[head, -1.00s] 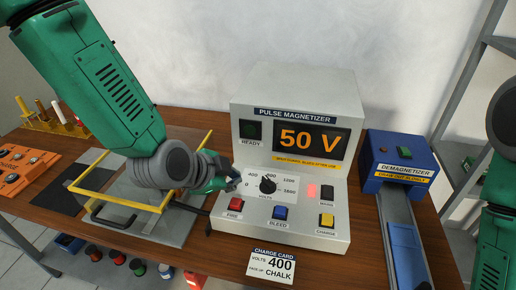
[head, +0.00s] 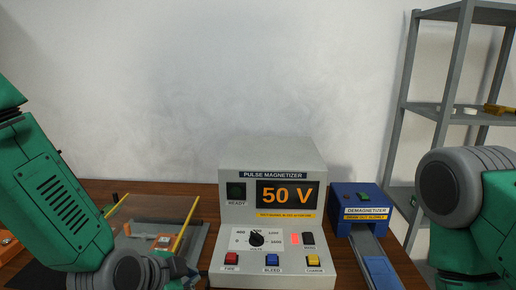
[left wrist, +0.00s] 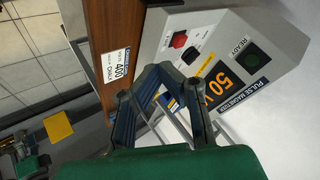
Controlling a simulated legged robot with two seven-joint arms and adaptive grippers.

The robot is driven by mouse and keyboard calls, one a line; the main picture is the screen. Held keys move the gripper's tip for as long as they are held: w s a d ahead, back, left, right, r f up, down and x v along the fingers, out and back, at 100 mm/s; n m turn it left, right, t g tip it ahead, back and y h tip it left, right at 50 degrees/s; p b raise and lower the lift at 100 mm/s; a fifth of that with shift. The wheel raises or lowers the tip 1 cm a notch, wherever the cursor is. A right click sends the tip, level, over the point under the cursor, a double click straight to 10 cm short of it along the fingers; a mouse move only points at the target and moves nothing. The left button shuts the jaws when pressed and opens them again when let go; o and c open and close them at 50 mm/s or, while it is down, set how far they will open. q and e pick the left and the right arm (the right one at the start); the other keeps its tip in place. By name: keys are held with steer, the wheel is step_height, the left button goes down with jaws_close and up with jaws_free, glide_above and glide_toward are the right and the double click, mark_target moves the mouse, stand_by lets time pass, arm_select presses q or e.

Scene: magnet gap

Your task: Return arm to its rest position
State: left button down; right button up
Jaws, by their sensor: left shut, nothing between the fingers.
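My left arm (head: 45,190) comes in from the left in the head view, its wrist low in the picture. My left gripper (head: 186,272) shows only in part at the bottom edge, left of the pulse magnetizer (head: 272,155). In the left wrist view the fingers of my left gripper (left wrist: 157,72) are shut and empty, in front of the magnetizer (left wrist: 225,105). My right arm (head: 470,200) stands at the right edge; its gripper is out of view. The magnetizer display (head: 287,195) reads 50 V, and the ready lamp (head: 236,190) is dark.
A blue demagnetizer (head: 360,205) stands right of the magnetizer on the wooden table (head: 165,190). A fixture with yellow bars (head: 187,224) lies behind my left wrist. A grey shelf (head: 445,90) stands at the right. The charge card (left wrist: 118,66) shows in the left wrist view.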

arm_select(q)
steer(key=s+a+f+n+g+y+b, duration=0.1)
steer(key=s+a+f+n, duration=0.3)
steer(key=s+f, duration=0.4)
steer(key=s+a+f+n+g+y+b, duration=0.1)
steer(key=s+a+f+n+g, duration=0.3)
steer(key=s+f, duration=0.5)
steer(key=s+a+f+n+g+y+b, duration=0.1)
steer(key=s+a+f+n+g+y, duration=0.1)
steer(key=s+a+f+n, duration=0.3)
steer(key=shift+s+a+f, duration=0.6)
steer(key=shift+s+f, duration=1.35)
steer(key=shift+s, duration=0.75)
arm_select(e)
steer(key=shift+w+f, duration=0.15)
steer(key=shift+f, duration=0.8)
steer(key=shift+w+f, duration=0.1)
steer(key=shift+f, duration=0.8)
arm_select(q)
steer(key=shift+w+d, duration=0.15)
steer(key=shift+d, duration=0.15)
arm_select(e)
steer(key=shift+d+f, duration=0.1)
steer(key=shift+d, duration=0.25)
arm_select(q)
steer(key=shift+a, duration=0.2)
arm_select(e)
steer(key=shift+a, duration=0.2)
